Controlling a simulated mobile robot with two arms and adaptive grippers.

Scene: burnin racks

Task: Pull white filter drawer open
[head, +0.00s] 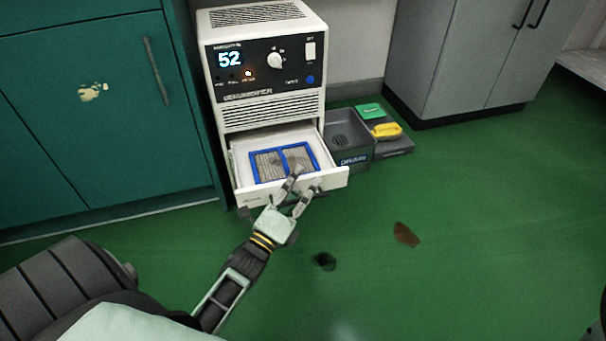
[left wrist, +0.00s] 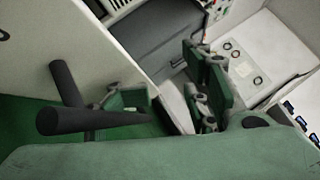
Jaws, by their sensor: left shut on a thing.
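The white filter drawer (head: 250,196) stands pulled out from the bottom of the white dehumidifier (head: 268,98). A blue-framed grey filter (head: 284,161) lies inside it. My left gripper (head: 304,180) is at the right part of the drawer's front, shut on its front wall, with its fingertips by the upper edge. The fingers partly cover the front there. The left wrist view shows the green finger pads (left wrist: 208,80) close up against pale surfaces; the exact contact is hard to make out. My right gripper is out of view.
A grey bin (head: 347,140) and a low tray with a green item (head: 369,111) and a yellow item (head: 386,131) stand right of the dehumidifier. Teal cabinets (head: 100,130) are at left, grey cabinets (head: 465,60) behind. The green floor in front is open, with dark and brown patches.

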